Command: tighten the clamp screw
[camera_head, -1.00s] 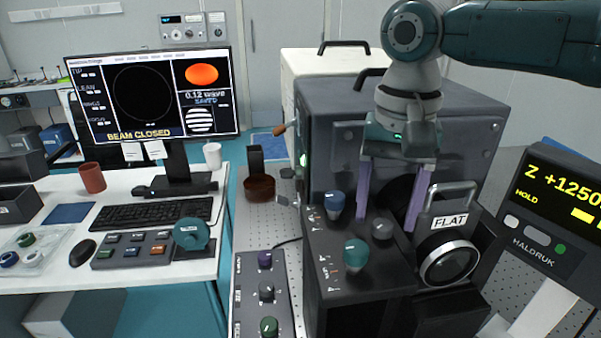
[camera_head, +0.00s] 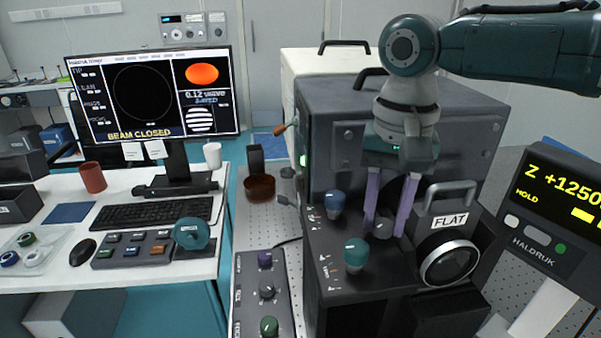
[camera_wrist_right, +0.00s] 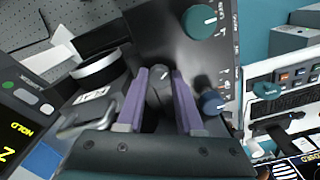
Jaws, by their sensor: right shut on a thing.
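A small grey knob (camera_head: 383,229), which looks like the clamp screw, stands on the sloped black panel (camera_head: 335,285) in front of the dark housing. My right gripper (camera_head: 386,236) reaches down from above with its two purple fingers on either side of this knob, shut on it. The right wrist view shows the grey knob (camera_wrist_right: 158,80) between the fingertips (camera_wrist_right: 160,75). A blue knob (camera_head: 335,203) and a teal knob (camera_head: 355,252) stand close by on the same panel. My left gripper is not in view.
A round mount with a handle and FLAT label (camera_head: 450,219) stands just right of the fingers. A HALDRUK readout (camera_head: 545,235) shows Z +1250 and HOLD. The monitor (camera_head: 152,95) reads BEAM CLOSED. A knob box (camera_head: 262,295) lies at front left.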

